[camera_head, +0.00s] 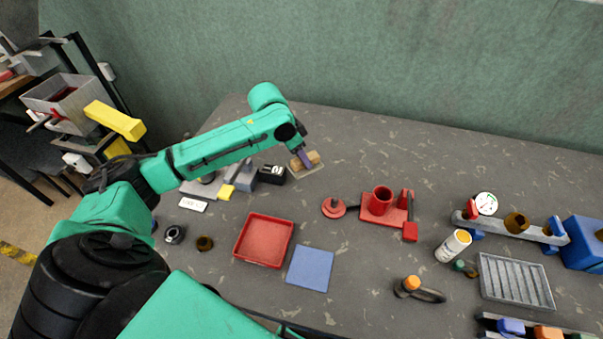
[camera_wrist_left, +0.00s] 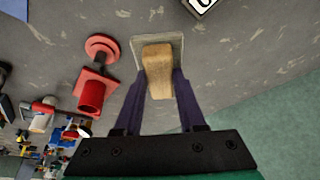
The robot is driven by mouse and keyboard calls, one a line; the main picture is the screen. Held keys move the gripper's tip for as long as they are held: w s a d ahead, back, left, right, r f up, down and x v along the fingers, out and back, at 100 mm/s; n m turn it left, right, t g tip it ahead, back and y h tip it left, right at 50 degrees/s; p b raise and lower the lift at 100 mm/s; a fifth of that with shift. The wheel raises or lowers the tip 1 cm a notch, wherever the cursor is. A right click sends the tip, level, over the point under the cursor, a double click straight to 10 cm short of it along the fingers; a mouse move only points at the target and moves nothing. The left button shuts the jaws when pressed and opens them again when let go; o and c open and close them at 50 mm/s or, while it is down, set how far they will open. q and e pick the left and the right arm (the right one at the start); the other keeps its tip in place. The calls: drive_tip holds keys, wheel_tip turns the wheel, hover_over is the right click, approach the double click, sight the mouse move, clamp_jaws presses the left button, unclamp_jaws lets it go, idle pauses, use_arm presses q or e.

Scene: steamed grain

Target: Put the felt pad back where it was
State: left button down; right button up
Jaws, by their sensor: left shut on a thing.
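My left gripper (camera_head: 304,160) reaches to the back middle of the table. In the left wrist view its two dark purple fingers (camera_wrist_left: 162,88) are shut on a tan, wood-like block (camera_wrist_left: 158,62), which I take to be the felt pad or its grip. The block also shows in the head view (camera_head: 312,157). A thin pale grey square (camera_wrist_left: 137,47) lies directly under or behind the block. I cannot tell whether the two are joined or touching. My right gripper is not in view.
Left of the block stands a black box with a white-marked face (camera_head: 272,174). To the front right are a red disc (camera_head: 334,208) and a red cup fixture (camera_head: 379,204). A red tray (camera_head: 245,258) and blue mat (camera_head: 310,268) lie nearer. The table behind the block is clear.

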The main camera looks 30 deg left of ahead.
sight(292, 162)
use_arm(q)
drive_tip(key=f, duration=0.5)
drive_tip(key=f+p, duration=0.1)
drive_tip(key=f, duration=0.2)
drive_tip(key=shift+w, duration=0.25)
drive_tip(key=shift+f, duration=0.35)
drive_tip(key=c, duration=0.5)
unclamp_jaws()
drive_tip(key=shift+c, duration=0.2)
drive_tip(key=shift+o, duration=0.2)
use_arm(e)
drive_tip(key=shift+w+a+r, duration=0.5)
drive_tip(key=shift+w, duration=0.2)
use_arm(q)
drive_tip(key=shift+r, duration=0.1)
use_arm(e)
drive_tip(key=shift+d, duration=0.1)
use_arm(q)
drive_tip(key=shift+a+r, duration=0.1)
drive_tip(key=shift+r, duration=0.1)
drive_tip(key=b+v, duration=0.1)
drive_tip(key=v, duration=1)
drive_tip(key=shift+f, duration=0.1)
drive_tip(key=shift+s+r, duration=0.15)
drive_tip(key=shift+r, duration=0.3)
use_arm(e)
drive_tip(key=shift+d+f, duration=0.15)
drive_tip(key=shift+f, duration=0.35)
